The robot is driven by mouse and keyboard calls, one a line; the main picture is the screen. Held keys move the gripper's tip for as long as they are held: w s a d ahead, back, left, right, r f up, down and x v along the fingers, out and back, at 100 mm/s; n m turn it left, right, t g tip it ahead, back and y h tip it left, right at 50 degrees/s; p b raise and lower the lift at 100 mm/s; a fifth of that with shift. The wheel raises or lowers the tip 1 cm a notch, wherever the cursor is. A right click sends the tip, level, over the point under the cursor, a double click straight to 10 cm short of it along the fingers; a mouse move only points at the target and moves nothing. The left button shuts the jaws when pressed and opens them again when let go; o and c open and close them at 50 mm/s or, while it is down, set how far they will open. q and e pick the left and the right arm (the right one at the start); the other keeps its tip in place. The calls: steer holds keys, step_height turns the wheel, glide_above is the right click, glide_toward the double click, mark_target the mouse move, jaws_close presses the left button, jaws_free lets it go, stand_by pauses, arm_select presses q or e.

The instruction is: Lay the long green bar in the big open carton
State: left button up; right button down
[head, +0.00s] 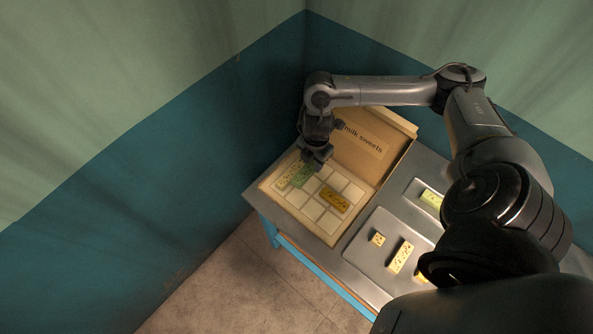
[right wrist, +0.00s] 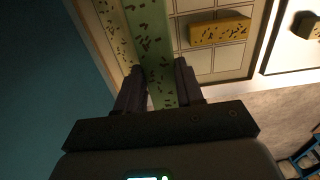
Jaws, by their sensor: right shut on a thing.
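The long green bar (head: 302,176) with dark flecks is over the far-left part of the big open carton (head: 325,236), beside a cream bar (head: 287,177) lying there. My right gripper (head: 316,163) is at the carton's far side, shut on the green bar. In the right wrist view the green bar (right wrist: 148,38) runs between the two fingers (right wrist: 161,82), with the cream bar (right wrist: 117,28) close to its left. I cannot tell whether the green bar touches the carton floor. My left gripper is not in view.
An orange-yellow bar (head: 334,200) lies in the carton's grid. The raised lid (head: 368,150) reads "milk sweets". A grey tray (head: 366,262) to the right holds a small piece (head: 378,239) and a cream bar (head: 400,257). A yellow-green bar (head: 431,199) lies farther back.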

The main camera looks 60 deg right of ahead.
steer(key=shift+w+a+f+b, duration=0.1)
steer(key=shift+w+f+b, duration=0.35)
steer(key=shift+f, duration=0.2)
steer(key=f+b, duration=0.1)
steer(key=f, duration=0.1)
steer(key=s+f+b, duration=0.1)
steer(key=f, duration=0.2)
steer(key=shift+a, duration=0.2)
steer(key=shift+w+f, duration=0.15)
steer(key=shift+f, duration=2.15)
steer(key=shift+f, duration=0.1)
steer(key=c, duration=0.7)
jaws_free()
